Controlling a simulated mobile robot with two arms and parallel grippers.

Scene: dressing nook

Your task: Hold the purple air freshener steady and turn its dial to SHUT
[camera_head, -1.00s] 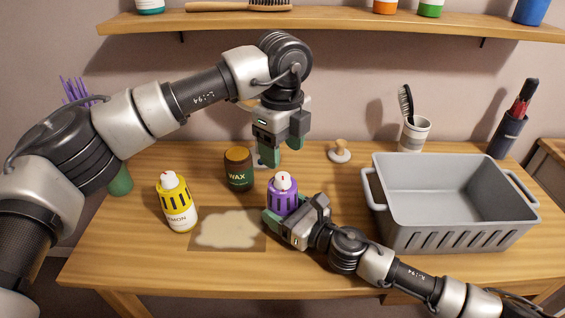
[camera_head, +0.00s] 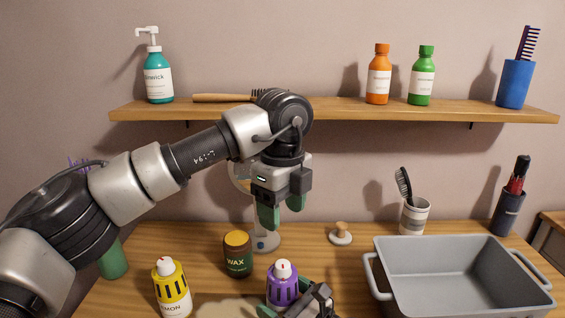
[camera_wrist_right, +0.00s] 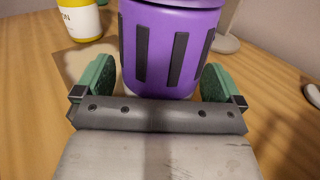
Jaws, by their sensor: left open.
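The purple air freshener (camera_head: 283,285) stands upright on the table, with a white dial top (camera_head: 283,268) bearing a small red mark. The dial's lettering is too small to read. My right gripper (camera_head: 295,312) is low at the freshener, partly cut off by the bottom edge. My left gripper (camera_head: 283,208) hangs open and empty, fingers down, above and behind the freshener.
A yellow lemon bottle (camera_head: 172,290) and a brown wax jar (camera_head: 237,255) stand left of the freshener. A grey basket (camera_head: 375,275) is at right, a wooden-handled stamp (camera_head: 341,235) behind. A mirror stand (camera_head: 266,241) is below my left gripper. A shelf (camera_head: 340,108) runs above.

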